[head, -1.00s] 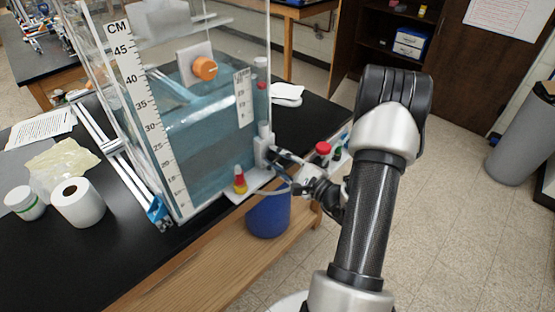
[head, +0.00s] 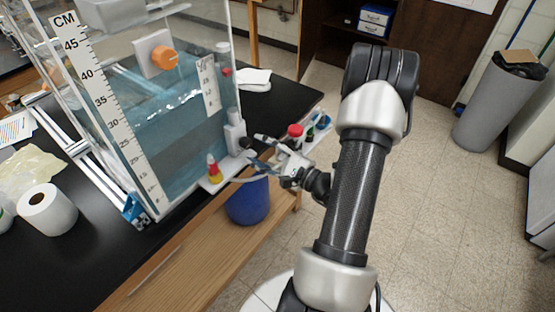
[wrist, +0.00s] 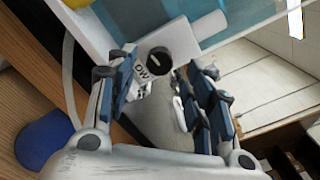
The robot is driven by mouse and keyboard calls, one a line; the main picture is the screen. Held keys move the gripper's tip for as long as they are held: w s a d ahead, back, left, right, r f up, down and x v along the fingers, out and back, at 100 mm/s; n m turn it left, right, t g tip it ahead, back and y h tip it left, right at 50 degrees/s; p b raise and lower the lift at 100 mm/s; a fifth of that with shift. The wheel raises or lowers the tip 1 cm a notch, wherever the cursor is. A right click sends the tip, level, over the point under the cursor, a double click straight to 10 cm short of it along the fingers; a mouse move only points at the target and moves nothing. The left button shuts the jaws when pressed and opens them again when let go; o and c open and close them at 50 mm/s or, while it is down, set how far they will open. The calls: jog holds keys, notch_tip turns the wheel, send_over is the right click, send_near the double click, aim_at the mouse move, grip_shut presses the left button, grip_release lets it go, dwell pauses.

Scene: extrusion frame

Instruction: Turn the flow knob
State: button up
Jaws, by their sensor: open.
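The flow knob (wrist: 158,58) is a small round black knob with a pale line across its face, set on a white block (wrist: 172,40) beside the water tank. The block also shows in the head view (head: 234,134) at the tank's lower right corner. My gripper (wrist: 162,72) is open, with its fingers on either side of the knob in the wrist view. A gap shows between the knob and each finger there. A label partly reading "OW" (wrist: 143,71) sits below the knob. In the head view my gripper (head: 259,150) is just right of the block.
The clear tank (head: 150,125) of blue water has an orange knob (head: 163,57) on a white plate. A small red and yellow bottle (head: 214,170) stands near the block. A red-capped bottle (head: 296,131) is behind my gripper. A blue bucket (head: 247,201) is below.

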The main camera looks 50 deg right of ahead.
jog(key=s, duration=0.7)
jog(key=shift+s+d, duration=0.25)
jog(key=shift+s, duration=0.1)
dwell(7.0)
